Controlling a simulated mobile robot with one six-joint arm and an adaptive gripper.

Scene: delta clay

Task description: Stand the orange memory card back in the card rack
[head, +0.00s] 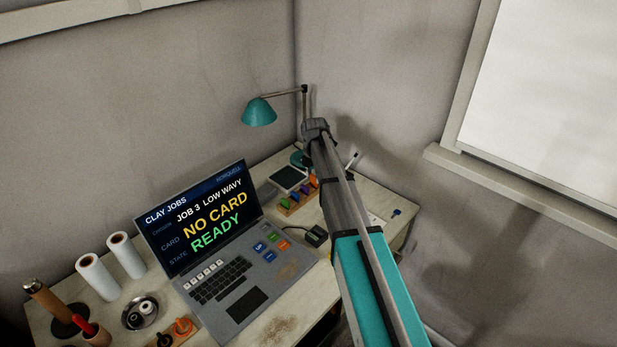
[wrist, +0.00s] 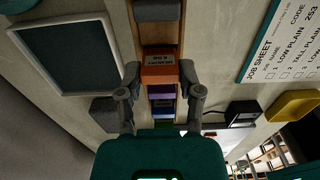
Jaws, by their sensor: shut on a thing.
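The orange memory card (wrist: 159,68), with a dark label, is between the fingertips of my gripper (wrist: 160,78) in the wrist view. The gripper is shut on it. The card is in line with the wooden card rack (head: 300,206), over or in its end part; I cannot tell whether its lower edge is seated. Purple (wrist: 161,90) and blue (wrist: 162,105) cards stand in a row beside it. A green one behind them is partly hidden by my gripper.
A dark-screened tablet (wrist: 72,55) lies left of the rack and a job sheet (wrist: 285,40) to its right. A black box (wrist: 243,113) and yellow tray (wrist: 292,105) are near. The laptop (head: 205,235) reads NO CARD, READY. A teal lamp (head: 259,112) stands behind.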

